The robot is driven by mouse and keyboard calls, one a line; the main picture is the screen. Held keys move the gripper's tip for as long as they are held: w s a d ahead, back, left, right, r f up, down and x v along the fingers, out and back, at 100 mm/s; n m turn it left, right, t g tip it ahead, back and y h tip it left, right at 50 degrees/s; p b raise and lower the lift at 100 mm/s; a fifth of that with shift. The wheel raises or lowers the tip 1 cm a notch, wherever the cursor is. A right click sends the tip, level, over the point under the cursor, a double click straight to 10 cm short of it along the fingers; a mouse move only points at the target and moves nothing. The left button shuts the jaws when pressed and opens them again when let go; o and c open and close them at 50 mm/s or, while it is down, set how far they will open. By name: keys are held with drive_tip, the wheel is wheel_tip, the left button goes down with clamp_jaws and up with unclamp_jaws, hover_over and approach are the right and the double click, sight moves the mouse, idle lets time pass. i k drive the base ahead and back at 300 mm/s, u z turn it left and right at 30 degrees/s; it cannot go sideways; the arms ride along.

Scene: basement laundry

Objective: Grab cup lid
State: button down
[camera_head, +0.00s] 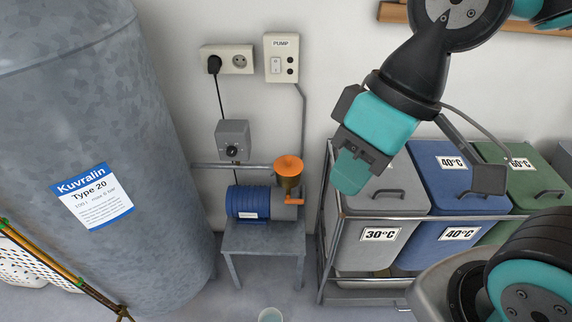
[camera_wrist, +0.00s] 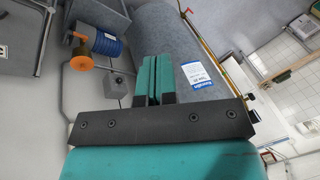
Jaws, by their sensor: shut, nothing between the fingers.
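A round orange lid (camera_head: 289,165) sits on top of a small amber cup (camera_head: 288,182) on the blue pump (camera_head: 250,202). The pump stands on a small grey table (camera_head: 262,238). In the wrist view the orange lid (camera_wrist: 78,63) shows at the left, beside the blue pump body (camera_wrist: 106,43). My gripper (camera_head: 350,172) has teal fingers and hangs to the right of the lid, apart from it. In the wrist view my gripper (camera_wrist: 152,75) has its fingers together with nothing between them. No part of the lid is touched.
A large grey tank (camera_head: 90,130) stands left of the pump. A rack (camera_head: 335,215) with grey, blue and green bins stands at the right. A grey pipe (camera_head: 303,125) and a switch box (camera_head: 281,57) are on the wall.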

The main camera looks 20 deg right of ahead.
sight(288, 166)
drive_tip(key=u, duration=0.8)
drive_tip(key=k, duration=0.75)
drive_tip(key=z, duration=0.65)
drive_tip(key=i, duration=1)
